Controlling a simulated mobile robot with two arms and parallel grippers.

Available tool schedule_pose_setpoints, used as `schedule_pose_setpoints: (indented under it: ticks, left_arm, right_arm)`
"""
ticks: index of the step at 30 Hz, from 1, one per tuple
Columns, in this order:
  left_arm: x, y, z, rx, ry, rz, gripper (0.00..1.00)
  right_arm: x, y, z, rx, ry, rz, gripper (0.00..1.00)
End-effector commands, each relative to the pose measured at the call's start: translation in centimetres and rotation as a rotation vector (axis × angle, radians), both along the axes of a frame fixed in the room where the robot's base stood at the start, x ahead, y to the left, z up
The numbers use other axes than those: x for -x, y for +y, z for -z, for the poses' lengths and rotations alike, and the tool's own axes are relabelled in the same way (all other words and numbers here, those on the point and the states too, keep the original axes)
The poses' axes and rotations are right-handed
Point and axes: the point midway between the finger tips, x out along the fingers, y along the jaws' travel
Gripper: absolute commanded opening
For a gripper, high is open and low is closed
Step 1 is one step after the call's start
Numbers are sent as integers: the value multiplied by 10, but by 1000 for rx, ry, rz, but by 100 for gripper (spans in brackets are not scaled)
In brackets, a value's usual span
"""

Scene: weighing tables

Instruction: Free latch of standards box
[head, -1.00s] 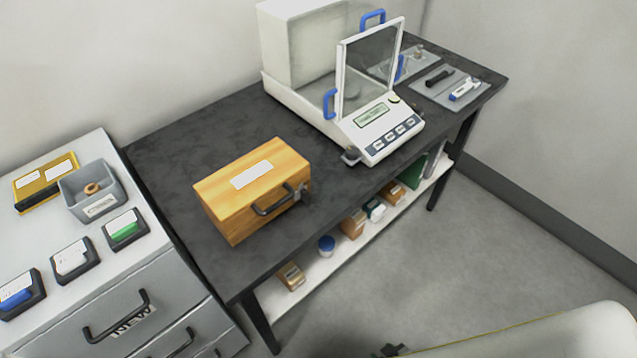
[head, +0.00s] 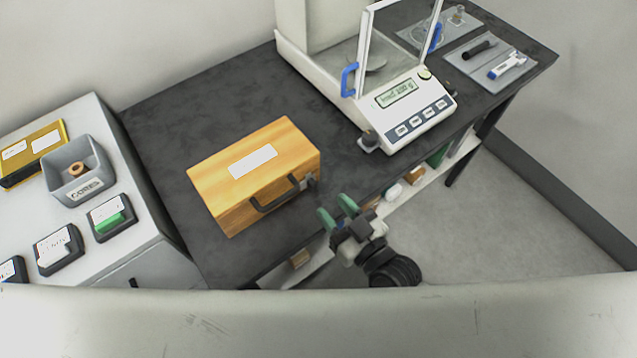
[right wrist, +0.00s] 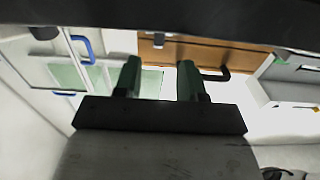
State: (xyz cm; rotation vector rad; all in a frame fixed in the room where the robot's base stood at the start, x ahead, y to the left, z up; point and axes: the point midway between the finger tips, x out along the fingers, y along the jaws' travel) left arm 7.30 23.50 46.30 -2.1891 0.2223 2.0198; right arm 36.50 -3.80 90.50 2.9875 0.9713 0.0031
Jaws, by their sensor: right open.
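The standards box (head: 222,182) is a closed wooden case with a white label on its lid, lying on the dark table. A dark handle (head: 275,197) is on its front face, and a small grey latch (head: 309,181) sits near the right end of that face. My right gripper (head: 337,206) is open and empty, just in front of the table edge, apart from the latch and below-right of it in the head view. In the right wrist view its green fingers (right wrist: 156,78) are spread, with the box front (right wrist: 205,52) beyond them. My left gripper is out of view.
A balance (head: 400,105) with a glass door and blue handles stands right of the box. Grey trays with small tools (head: 490,58) lie at the far right. A drawer cabinet (head: 150,235) with a grey bin (head: 80,185) stands at left. A lower shelf runs under the table.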

Motion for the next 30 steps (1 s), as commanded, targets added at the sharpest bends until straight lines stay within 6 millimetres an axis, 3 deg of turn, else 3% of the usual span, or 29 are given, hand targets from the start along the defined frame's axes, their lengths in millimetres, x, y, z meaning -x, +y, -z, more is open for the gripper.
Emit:
schedule_pose_setpoints:
  ticks: [3,9,21,30]
  left_arm:
    - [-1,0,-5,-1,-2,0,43]
    - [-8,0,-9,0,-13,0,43]
    - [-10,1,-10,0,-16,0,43]
    - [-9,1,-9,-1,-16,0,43]
  right_arm:
    - [-20,14,-2,-2,-2,2,40]
    - [-41,29,-1,-1,1,1,40]
    - [-47,34,0,1,0,0,40]
    - [-47,34,0,1,0,0,0]
